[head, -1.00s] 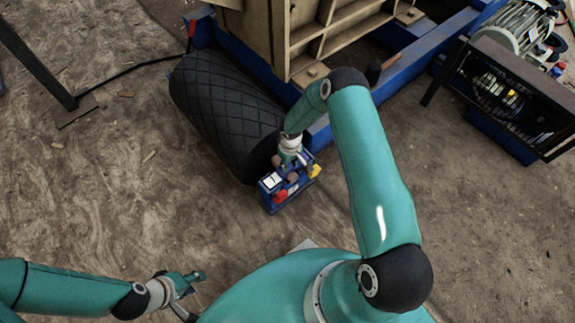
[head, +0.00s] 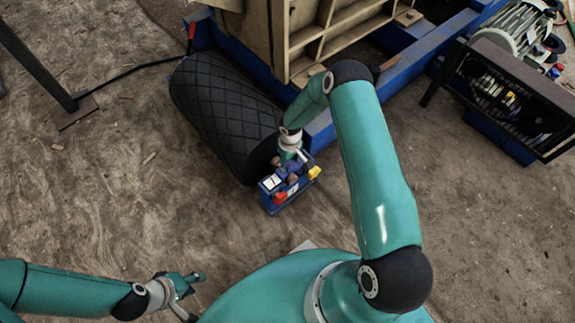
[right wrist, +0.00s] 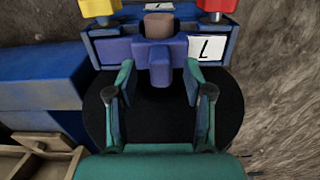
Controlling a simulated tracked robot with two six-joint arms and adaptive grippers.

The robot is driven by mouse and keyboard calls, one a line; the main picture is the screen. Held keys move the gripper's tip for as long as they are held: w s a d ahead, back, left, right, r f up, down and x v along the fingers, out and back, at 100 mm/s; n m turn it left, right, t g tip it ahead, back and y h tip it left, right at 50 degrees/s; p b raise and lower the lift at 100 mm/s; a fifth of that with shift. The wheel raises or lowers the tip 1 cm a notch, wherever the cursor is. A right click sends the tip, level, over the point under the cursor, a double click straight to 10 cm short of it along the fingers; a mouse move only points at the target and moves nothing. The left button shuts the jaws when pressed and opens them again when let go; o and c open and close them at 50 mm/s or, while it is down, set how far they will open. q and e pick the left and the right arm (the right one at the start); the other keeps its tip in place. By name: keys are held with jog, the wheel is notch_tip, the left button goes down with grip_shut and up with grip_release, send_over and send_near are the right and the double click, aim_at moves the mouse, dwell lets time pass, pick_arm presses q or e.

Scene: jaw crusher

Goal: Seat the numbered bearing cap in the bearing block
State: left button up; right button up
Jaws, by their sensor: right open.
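The blue bearing block (head: 272,202) stands beside the black roller, with white plates on it. In the right wrist view a purple-blue piece (right wrist: 160,50), likely the bearing cap, sits at the block with a brown knob (right wrist: 158,25) on it. A white plate (right wrist: 207,48) marked L is right of it. No number on the cap is readable. My right gripper (right wrist: 160,82) is open, its two fingers apart on either side of the purple-blue piece's lower stub. Whether the cap is fully seated cannot be told. My left gripper (head: 190,283) is low at the left, away from the block; its jaws are unclear.
A yellow part (head: 314,172) and a red part (head: 280,197) sit on the block. The black ribbed roller (head: 225,120) and blue frame (head: 322,130) stand close behind. A dark motor-like unit (head: 505,95) is at the far right. Bare ground lies left and front.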

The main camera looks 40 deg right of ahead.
notch_tip(320, 180, up, 8)
jog(key=p, duration=0.2)
jog(key=s+a+r+m+y, duration=0.2)
jog(key=s+a+y, duration=0.2)
jog(key=s+a, duration=1.4)
jog(key=shift+s+a+r+m+t, duration=0.3)
jog(key=shift+s+a+r+m, duration=0.1)
jog(key=shift+a, duration=0.65)
